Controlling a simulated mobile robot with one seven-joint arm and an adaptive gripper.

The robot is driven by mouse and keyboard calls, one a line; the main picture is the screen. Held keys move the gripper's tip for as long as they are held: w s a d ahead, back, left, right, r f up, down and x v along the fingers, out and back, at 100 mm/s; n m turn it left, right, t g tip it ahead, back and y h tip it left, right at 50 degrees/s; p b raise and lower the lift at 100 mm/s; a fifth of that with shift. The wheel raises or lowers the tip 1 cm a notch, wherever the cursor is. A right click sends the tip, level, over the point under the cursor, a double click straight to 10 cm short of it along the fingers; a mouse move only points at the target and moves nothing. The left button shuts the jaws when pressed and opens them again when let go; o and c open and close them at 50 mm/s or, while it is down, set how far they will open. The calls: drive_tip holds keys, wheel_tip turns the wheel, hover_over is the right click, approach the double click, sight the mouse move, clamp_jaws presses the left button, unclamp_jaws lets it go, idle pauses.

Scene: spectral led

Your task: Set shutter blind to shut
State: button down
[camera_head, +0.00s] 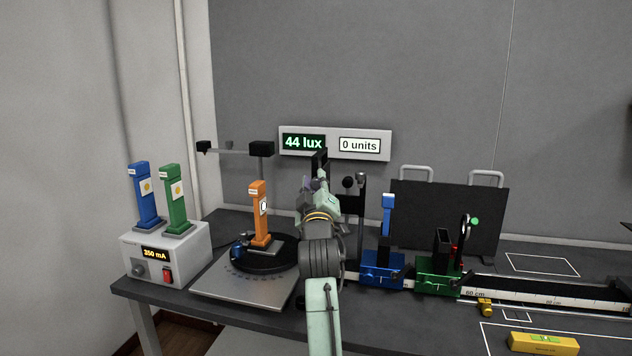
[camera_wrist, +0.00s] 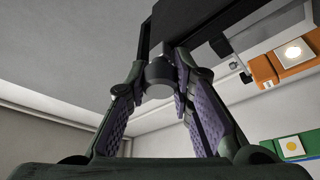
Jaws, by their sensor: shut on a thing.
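My gripper (camera_head: 318,182) is raised in front of the display panel, above the bench, left of the blue carrier. In the wrist view its fingers (camera_wrist: 160,80) are shut on a dark rounded knob (camera_wrist: 159,70). The knob sits at the lower edge of a black plate (camera_wrist: 185,22), which I take to be the shutter blind. In the head view, the dark upright plate (camera_head: 320,160) shows just above my gripper. My arm hides its lower part and its mount. I cannot tell from these views whether the blind covers its opening.
The display (camera_head: 335,143) reads 44 lux and 0 units. An orange LED stick (camera_head: 259,215) stands on a round turntable at the left. Blue (camera_head: 382,268) and green (camera_head: 438,276) carriers stand close on the right. A large black board (camera_head: 450,218) stands behind them.

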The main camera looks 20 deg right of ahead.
wheel_tip(320, 180, down, 9)
drive_tip(key=b, duration=0.4)
drive_tip(key=shift+b, duration=0.35)
drive_tip(key=c, duration=1.8)
unclamp_jaws()
drive_tip(key=o, duration=0.4)
drive_tip(key=shift+r, duration=0.1)
drive_tip(key=shift+o, duration=0.2)
drive_tip(key=shift+s, duration=0.1)
drive_tip(key=v, duration=1.1)
drive_tip(key=shift+s+a, duration=0.15)
drive_tip(key=shift+s, duration=0.25)
